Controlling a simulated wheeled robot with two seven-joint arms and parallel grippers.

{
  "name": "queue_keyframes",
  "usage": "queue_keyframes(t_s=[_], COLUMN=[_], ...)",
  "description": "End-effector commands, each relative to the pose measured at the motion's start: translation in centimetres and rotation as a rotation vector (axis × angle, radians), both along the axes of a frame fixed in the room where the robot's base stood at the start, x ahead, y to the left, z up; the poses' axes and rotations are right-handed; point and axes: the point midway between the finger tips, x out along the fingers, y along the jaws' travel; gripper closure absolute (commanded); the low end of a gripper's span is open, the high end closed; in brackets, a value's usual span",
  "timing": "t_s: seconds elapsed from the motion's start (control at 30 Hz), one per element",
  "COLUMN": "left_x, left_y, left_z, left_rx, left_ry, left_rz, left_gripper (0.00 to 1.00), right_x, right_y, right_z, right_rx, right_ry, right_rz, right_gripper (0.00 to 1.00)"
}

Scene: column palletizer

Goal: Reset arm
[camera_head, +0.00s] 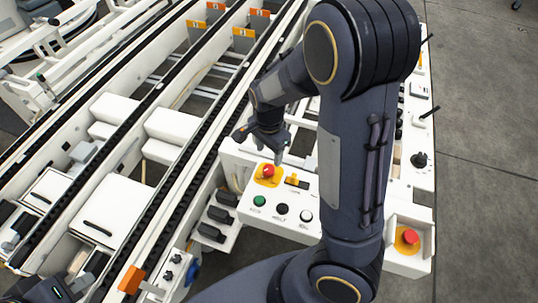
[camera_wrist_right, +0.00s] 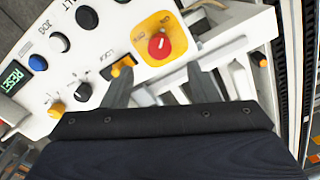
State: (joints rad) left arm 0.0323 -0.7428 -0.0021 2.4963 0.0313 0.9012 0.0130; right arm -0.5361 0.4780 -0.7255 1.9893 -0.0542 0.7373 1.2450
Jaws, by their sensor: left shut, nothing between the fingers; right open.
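My right arm rises through the middle of the head view and bends over the control panel (camera_head: 320,213). My right gripper (camera_head: 262,146) is open and empty, above the far edge of the panel near a red button on a yellow plate (camera_head: 268,171). In the right wrist view, its two grey fingers (camera_wrist_right: 161,88) stand apart, with the red button (camera_wrist_right: 160,46) beyond the gap. My left gripper (camera_head: 93,270) shows at the lower left of the head view, shut and empty, over the conveyor; part of it is cut off by the frame.
The panel carries green (camera_head: 260,201), black (camera_head: 282,209) and white (camera_head: 306,216) buttons. A second red button (camera_head: 409,237) sits at the right. A yellow switch (camera_wrist_right: 122,67) is near one right finger. Conveyor rails fill the left; grey floor (camera_head: 485,130) is clear at right.

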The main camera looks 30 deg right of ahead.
Motion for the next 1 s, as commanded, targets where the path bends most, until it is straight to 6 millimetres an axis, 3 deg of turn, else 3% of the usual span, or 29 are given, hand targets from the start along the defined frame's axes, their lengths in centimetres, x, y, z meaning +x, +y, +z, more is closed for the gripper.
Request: queue_keyframes(t_s=[0.63,0.77,1.0], left_x=[0.0,0.0,0.0], left_y=[0.0,0.0,0.0], left_z=[0.0,0.0,0.0], left_rx=[0.0,0.0,0.0], left_ry=[0.0,0.0,0.0], left_rz=[0.0,0.0,0.0], left_gripper=[1.0,1.0,1.0], right_x=[-0.6,-2.3,-7.2], right_y=[0.2,1.0,2.5], right_z=[0.7,2.7,8.4], right_rx=[0.041,0.146,0.29], right_ry=[-0.011,-0.059,-0.273], right_rz=[0.031,0.14,0.478], right_gripper=[0.46,0.46,0.46])
